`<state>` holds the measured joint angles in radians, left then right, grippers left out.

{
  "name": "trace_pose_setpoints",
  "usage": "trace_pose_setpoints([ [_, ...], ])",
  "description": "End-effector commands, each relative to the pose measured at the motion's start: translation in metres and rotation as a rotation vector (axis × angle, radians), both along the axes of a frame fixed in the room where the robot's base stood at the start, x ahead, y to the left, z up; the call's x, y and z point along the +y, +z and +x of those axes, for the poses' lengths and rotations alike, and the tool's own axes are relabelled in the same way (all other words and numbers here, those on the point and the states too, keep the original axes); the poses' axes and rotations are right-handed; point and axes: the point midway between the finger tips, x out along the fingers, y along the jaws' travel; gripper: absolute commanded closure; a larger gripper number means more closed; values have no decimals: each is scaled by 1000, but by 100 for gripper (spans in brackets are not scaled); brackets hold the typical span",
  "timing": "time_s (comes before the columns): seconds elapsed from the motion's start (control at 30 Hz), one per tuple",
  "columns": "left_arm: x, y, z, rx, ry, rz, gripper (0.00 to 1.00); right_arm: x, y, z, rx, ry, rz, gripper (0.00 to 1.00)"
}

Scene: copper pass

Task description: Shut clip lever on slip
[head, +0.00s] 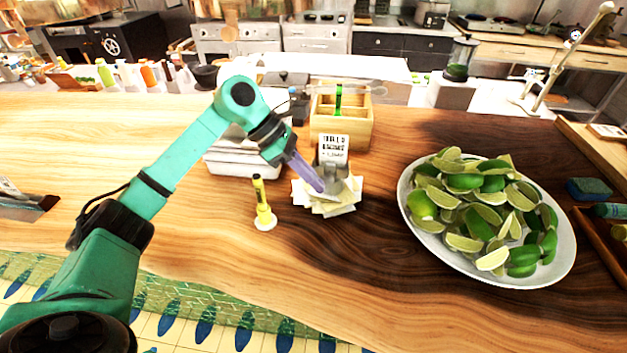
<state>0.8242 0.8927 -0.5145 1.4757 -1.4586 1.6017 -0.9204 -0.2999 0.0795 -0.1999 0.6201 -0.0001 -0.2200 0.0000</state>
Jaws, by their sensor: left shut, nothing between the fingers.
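A stack of pale paper slips (340,208) lies on the wooden counter, fanned at the edges. A grey metal clip (345,187) sits on top of the slips, and a small printed card (334,149) stands upright behind it. My left gripper (319,187) comes in from the upper left, with its purple fingers shut and empty. The fingertips are at the clip and partly cover it; I cannot tell whether they touch it. The lever's exact position is too small to make out. My right gripper is not in view.
A yellow marker (262,203) stands upright on a white base left of the slips. A wooden box (355,128) and white trays (228,163) stand behind. A large plate (417,228) of cut limes fills the right. The counter's front is clear.

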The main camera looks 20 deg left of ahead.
Motion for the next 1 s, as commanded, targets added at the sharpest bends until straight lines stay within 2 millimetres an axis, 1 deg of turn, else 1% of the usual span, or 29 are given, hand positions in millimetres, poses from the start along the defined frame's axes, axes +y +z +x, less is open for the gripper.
trace_pose_setpoints([
  [0.2,0,1,0,0,0,1,100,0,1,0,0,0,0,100],
  [0.53,0,16,0,1,1,1,100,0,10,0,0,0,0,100],
  [0.87,0,18,0,-1,1,-2,100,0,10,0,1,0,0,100],
  [1.0,2,27,-1,-3,2,-2,100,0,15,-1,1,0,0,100],
])
